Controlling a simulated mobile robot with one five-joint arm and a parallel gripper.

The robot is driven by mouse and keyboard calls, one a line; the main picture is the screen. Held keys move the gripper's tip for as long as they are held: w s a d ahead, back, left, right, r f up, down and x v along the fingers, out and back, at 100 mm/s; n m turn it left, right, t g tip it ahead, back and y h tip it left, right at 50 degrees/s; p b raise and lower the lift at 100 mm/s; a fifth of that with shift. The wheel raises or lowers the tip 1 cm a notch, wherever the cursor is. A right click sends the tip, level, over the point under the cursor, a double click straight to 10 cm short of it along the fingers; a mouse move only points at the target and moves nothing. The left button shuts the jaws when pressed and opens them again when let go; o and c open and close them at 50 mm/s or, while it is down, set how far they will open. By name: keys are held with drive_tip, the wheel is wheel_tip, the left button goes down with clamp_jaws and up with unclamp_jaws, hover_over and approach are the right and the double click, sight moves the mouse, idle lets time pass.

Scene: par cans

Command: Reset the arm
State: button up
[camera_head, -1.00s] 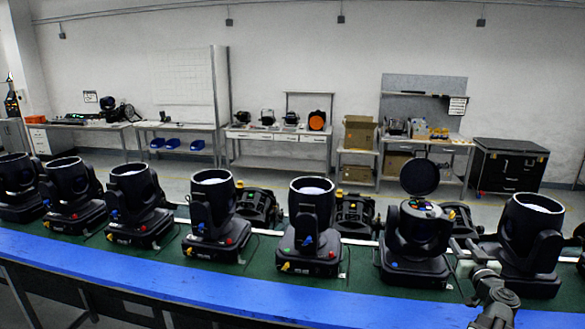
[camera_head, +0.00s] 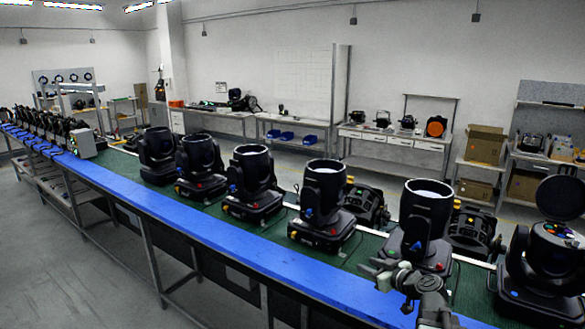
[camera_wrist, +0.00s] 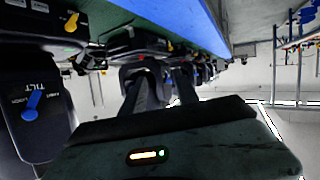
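My arm shows at the lower right of the head view, with my gripper (camera_head: 385,274) at its end, above the blue front edge of the bench and in front of a black moving-head light (camera_head: 425,222). In the wrist view, dark finger parts of my gripper (camera_wrist: 165,88) stick out past the housing. I see nothing held, but the gap between the fingertips is unclear. A unit marked TILT with a blue lever (camera_wrist: 34,103) is at the left of the wrist view.
Several black lights stand in a row on the long bench with a blue edge (camera_head: 200,235). One at the right has its round head tipped up (camera_head: 562,197). A grey box (camera_head: 84,143) stands farther left. The floor (camera_head: 60,270) at front left is clear.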

drive_tip(key=s+a+f+n+g+b, duration=0.1)
drive_tip(key=s+a+f+g, duration=0.4)
drive_tip(key=a, duration=0.5)
drive_tip(key=s+a+f+n+g+b, duration=0.1)
drive_tip(key=s+a+f+g, duration=0.2)
drive_tip(key=a+f, duration=0.6)
drive_tip(key=s+d+f+m+g+h, duration=0.3)
drive_tip(key=s+d+m+g+h, duration=0.2)
drive_tip(key=s, duration=0.5)
drive_tip(key=d+m, duration=0.2)
drive_tip(key=shift+d+f+m+p, duration=0.15)
drive_tip(key=shift+d+m+p, duration=0.15)
drive_tip(key=shift+m, duration=0.1)
